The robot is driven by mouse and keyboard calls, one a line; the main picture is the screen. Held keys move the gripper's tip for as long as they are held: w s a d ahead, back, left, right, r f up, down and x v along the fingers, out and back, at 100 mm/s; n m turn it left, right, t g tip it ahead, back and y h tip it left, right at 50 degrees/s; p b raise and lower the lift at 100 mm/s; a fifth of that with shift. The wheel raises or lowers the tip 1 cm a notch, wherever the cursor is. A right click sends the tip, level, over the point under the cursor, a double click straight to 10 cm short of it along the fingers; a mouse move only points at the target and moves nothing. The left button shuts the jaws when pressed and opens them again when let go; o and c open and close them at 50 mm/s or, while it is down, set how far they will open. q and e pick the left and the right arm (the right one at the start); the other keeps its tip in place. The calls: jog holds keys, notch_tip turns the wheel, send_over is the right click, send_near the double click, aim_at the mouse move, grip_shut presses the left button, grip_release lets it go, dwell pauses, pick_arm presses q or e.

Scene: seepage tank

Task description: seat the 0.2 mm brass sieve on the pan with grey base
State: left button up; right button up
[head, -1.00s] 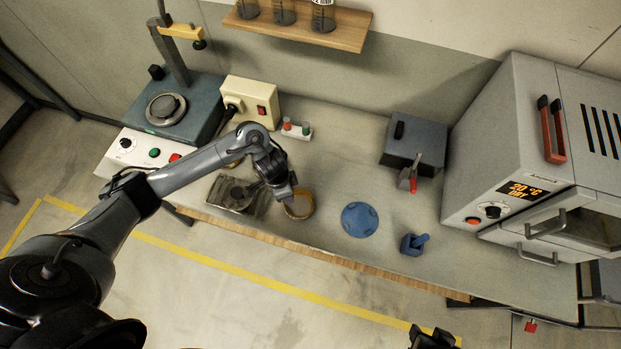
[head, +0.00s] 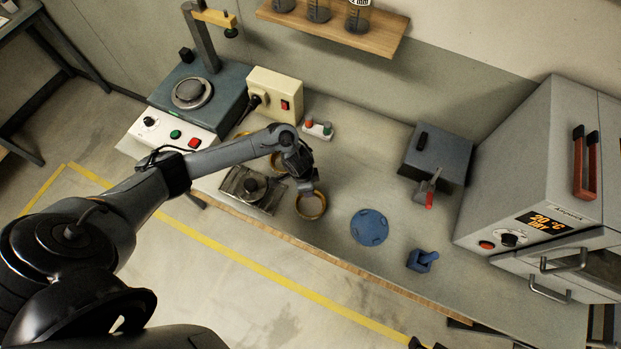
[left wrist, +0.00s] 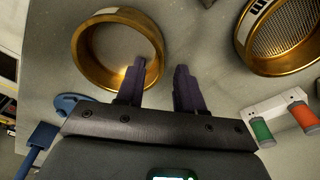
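A brass ring (head: 311,205) with a plain grey inside stands on the bench. In the left wrist view the same ring (left wrist: 84,72) has a small white tag; I cannot tell whether its inside is a pan base or fine mesh. My left gripper (left wrist: 160,72) is open beside it, one finger overlapping its near wall in the picture, the other outside; contact is unclear. A brass sieve with visible mesh (left wrist: 285,35) and an unreadable label is at upper right, partly behind my arm in the head view (head: 274,163). My right gripper (head: 420,343) barely shows at the bottom edge.
A metal plate with a round knob (head: 252,188) lies left of the ring. A blue disc (head: 369,227) and a blue holder (head: 422,260) are to its right. A rack with green and orange caps (head: 318,130) stands behind. An oven (head: 540,180) closes the right side.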

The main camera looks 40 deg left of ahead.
pick_arm(q)
jog(key=shift+w+f, duration=0.1)
jog(key=shift+f, duration=0.95)
grip_shut()
jog(key=shift+r, duration=0.1)
